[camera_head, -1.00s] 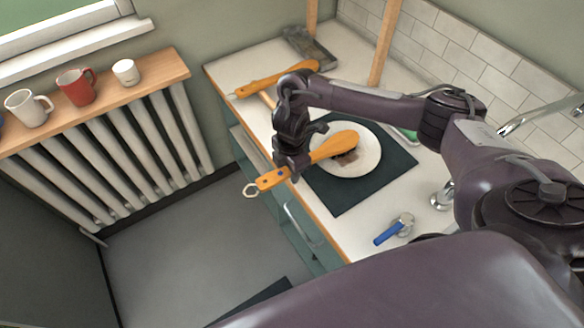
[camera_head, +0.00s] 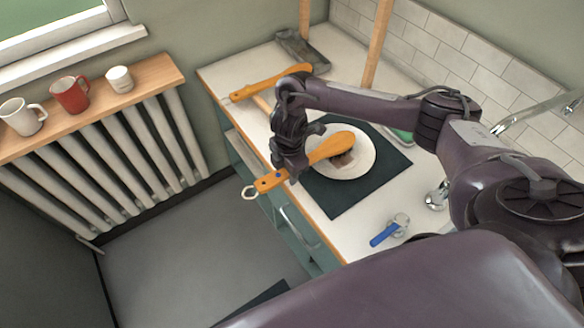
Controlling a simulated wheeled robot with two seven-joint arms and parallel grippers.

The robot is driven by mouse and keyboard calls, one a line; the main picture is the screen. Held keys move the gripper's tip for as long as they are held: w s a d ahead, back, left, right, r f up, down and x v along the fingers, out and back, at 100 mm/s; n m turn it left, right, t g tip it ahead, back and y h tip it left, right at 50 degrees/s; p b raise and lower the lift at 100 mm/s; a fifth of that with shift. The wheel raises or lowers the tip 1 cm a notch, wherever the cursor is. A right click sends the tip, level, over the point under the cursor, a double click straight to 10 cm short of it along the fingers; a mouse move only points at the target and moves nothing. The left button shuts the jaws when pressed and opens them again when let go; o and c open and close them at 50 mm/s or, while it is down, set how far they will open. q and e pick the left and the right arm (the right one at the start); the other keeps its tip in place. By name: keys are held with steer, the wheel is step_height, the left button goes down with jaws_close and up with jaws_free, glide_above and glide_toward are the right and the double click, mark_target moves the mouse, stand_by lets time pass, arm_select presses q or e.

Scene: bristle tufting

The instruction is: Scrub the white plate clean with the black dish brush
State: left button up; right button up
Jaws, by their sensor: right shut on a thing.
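The white plate (camera_head: 362,163) lies on a dark mat (camera_head: 335,200) on the counter, with a brown patch showing on it beside the brush head. My right gripper (camera_head: 291,170) is shut on the handle of an orange brush (camera_head: 327,148), at the plate's left side. The brush's head reaches over the plate. Its handle end, with a pale hanging loop, sticks out past the counter's front edge. The brush looks orange from above, not black; its bristles are mostly hidden, and I cannot tell whether they touch the plate. My left gripper is not in view.
A second orange-handled tool (camera_head: 270,82) and a dark grey block (camera_head: 301,51) lie at the back. A blue-handled tool (camera_head: 388,231) and a tap (camera_head: 438,196) are at the right. Wooden posts (camera_head: 379,45) stand behind. Mugs (camera_head: 70,94) sit on the shelf at left.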

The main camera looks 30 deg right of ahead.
steer(key=shift+a, duration=0.55)
steer(key=shift+s+d, duration=0.1)
steer(key=shift+s+d+p, duration=0.3)
steer(key=shift+s+d, duration=0.05)
steer(key=shift+d, duration=0.3)
steer(key=shift+s+d+p, duration=0.3)
steer(key=shift+d, duration=0.3)
steer(key=shift+a, duration=0.1)
steer(key=shift+s+a+p, duration=0.1)
steer(key=shift+a+p, duration=0.25)
steer(key=shift+a, duration=0.85)
steer(key=shift+d, duration=0.15)
